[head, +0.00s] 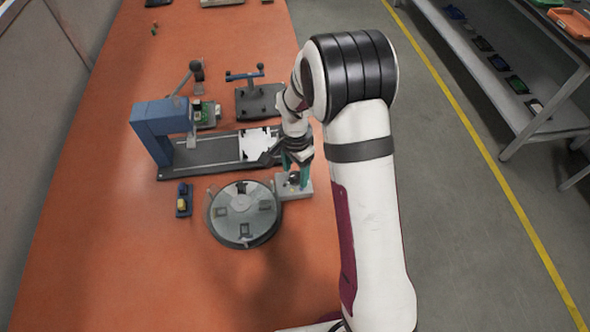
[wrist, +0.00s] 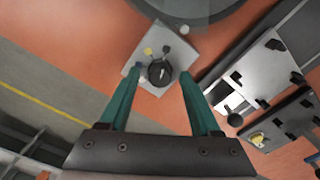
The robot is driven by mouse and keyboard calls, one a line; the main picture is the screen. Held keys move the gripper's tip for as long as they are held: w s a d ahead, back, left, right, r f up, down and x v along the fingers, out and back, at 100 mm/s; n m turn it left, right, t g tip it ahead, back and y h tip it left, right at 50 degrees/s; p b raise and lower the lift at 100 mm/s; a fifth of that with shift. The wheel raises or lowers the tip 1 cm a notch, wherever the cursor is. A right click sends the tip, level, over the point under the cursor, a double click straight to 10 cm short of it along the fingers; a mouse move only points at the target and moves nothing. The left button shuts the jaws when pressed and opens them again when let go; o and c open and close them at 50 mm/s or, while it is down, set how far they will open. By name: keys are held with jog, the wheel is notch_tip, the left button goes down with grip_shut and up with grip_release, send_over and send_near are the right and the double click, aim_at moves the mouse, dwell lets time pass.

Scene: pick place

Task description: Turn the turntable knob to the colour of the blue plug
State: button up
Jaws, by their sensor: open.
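The turntable (head: 243,228) is a round grey disc with several dark fixtures on it. Its black knob (wrist: 160,72) sits on a light grey plate (wrist: 183,46); the plate also shows in the head view (head: 303,192). A yellow mark and a dark grey mark lie beside the knob, and a bluish mark is partly hidden near one fingertip. The knob's pale pointer is too small to read surely. My gripper (wrist: 158,75) is open, its teal fingers on either side of the knob; contact is unclear. A small dark holder (head: 184,213) left of the turntable carries a blue plug (head: 183,188) and a yellow plug (head: 182,205).
A blue press-like frame (head: 152,128) stands over a grey rail (head: 205,152) behind the turntable. A dark fixture with a handle (head: 258,100) and a green-board device (head: 206,113) lie farther back. The orange table (head: 120,280) is clear at the front left.

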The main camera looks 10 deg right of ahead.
jog(key=shift+f, duration=0.3)
grip_shut()
